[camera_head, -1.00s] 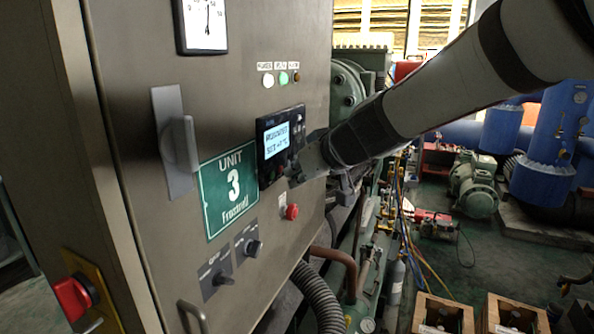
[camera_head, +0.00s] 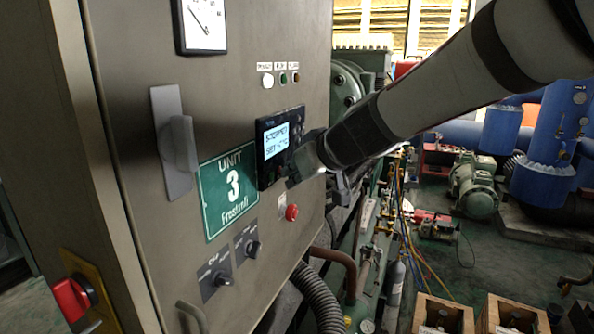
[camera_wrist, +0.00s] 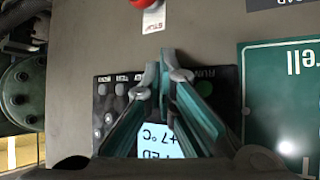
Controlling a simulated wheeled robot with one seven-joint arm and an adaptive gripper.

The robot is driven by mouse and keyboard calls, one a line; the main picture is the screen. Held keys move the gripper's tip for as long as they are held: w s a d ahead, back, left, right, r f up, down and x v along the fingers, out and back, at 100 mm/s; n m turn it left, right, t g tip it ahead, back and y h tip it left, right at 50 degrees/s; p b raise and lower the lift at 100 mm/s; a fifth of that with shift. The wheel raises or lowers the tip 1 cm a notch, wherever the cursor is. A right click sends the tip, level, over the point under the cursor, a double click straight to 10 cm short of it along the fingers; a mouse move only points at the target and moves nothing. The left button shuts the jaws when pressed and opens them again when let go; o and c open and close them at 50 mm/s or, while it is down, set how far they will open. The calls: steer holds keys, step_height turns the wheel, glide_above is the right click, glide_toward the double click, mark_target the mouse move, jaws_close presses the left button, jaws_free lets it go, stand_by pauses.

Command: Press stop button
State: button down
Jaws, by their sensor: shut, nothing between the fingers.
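The dark controller panel (camera_head: 268,183) is on the grey cabinet door, and its lit display (camera_head: 276,141) reads "STOPPED" with a set value below. My gripper (camera_head: 292,180) is at the panel's lower right edge. In the wrist view its shut, empty fingers (camera_wrist: 165,58) lie over the button row, left of the RUN button. They hide part of that row, so I cannot see the stop button or tell whether they touch the panel.
A red push button (camera_head: 291,212) sits below the panel, near my gripper. Two rotary knobs (camera_head: 252,247), a green Unit 3 sign (camera_head: 229,192) and a door handle (camera_head: 179,150) are on the door. The indicator lamps (camera_head: 283,78) above look unlit green in the middle.

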stand_by(0.4)
steer(key=shift+s+d+b, duration=0.25)
steer(key=shift+d+b, duration=0.2)
steer(key=shift+d, duration=0.25)
steer(key=shift+d, duration=0.1)
steer(key=d, duration=0.1)
steer(key=s+d+b, duration=0.1)
steer(key=d, duration=0.1)
steer(key=d+b, duration=0.1)
steer(key=shift+s+d, duration=0.25)
steer(key=shift+s, duration=0.05)
stand_by(0.3)
steer(key=s+d+f+m+g+h, duration=0.1)
steer(key=s+d+f+m+h, duration=0.2)
steer(key=s+d, duration=0.6)
steer(key=s+d+f+m+g+h, duration=0.1)
steer(key=s+d+f+m+h, duration=0.2)
steer(key=s+d, duration=0.6)
steer(key=s+f+m, duration=0.1)
steer(key=s+m, duration=0.1)
steer(key=s, duration=0.4)
steer(key=shift+s+g+h, duration=0.35)
steer(key=shift+g+h, duration=0.05)
